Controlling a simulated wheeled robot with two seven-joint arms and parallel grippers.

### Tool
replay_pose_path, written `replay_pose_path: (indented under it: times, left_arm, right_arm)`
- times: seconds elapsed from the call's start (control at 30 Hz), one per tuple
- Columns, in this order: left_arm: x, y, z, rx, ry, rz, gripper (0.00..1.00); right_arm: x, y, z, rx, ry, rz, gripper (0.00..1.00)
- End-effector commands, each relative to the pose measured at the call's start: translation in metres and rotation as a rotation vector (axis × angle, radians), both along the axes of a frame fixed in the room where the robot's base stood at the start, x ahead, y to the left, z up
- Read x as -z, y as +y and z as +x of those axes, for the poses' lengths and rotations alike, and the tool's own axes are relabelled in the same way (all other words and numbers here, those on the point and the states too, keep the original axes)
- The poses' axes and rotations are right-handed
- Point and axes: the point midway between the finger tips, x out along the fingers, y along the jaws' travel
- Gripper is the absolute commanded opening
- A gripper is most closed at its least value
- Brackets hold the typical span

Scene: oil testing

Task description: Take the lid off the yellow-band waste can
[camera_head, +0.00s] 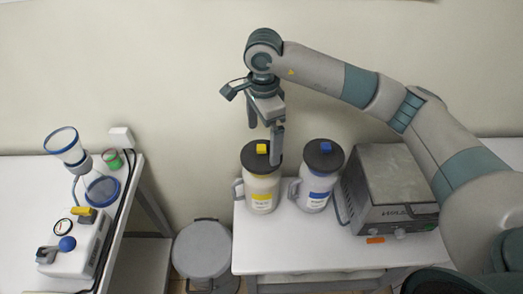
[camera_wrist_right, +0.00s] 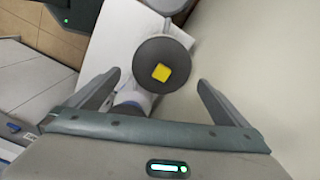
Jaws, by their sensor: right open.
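The yellow-band waste can (camera_head: 262,190) is white with a yellow label and stands upright near the left end of the white table. Its dark round lid (camera_head: 250,161) with a yellow knob (camera_head: 261,149) is on it. In the right wrist view the lid (camera_wrist_right: 150,56) and yellow knob (camera_wrist_right: 161,72) lie beyond the fingertips, between them. My right gripper (camera_head: 264,143) points down over the can, open and empty, with one finger overlapping the lid in the head view. I cannot tell whether it touches the lid. My left gripper is not in view.
A blue-band can (camera_head: 315,190) with a dark lid and blue knob stands close on the right. A grey metal device (camera_head: 390,188) is farther right. A grey round bin (camera_head: 202,250) stands in the gap left of the table (camera_head: 290,250). A left table holds glassware.

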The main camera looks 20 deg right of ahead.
Motion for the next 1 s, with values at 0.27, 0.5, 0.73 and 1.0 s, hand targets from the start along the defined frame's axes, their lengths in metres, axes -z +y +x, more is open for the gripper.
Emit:
replay_pose_path:
  times: [0.27,0.5,0.73,1.0]
  left_arm:
    - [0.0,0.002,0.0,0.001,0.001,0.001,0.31]
    - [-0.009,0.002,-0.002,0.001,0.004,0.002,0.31]
    - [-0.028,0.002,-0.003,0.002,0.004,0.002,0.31]
    - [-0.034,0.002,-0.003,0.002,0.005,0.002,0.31]
  right_arm:
    - [0.001,0.0,0.0,0.0,-0.001,0.0,1.0]
    - [0.008,-0.001,0.0,0.0,0.003,0.001,1.0]
    - [0.03,-0.003,0.002,0.0,0.004,-0.001,1.0]
    - [0.053,-0.002,0.003,0.0,0.0,0.001,1.0]
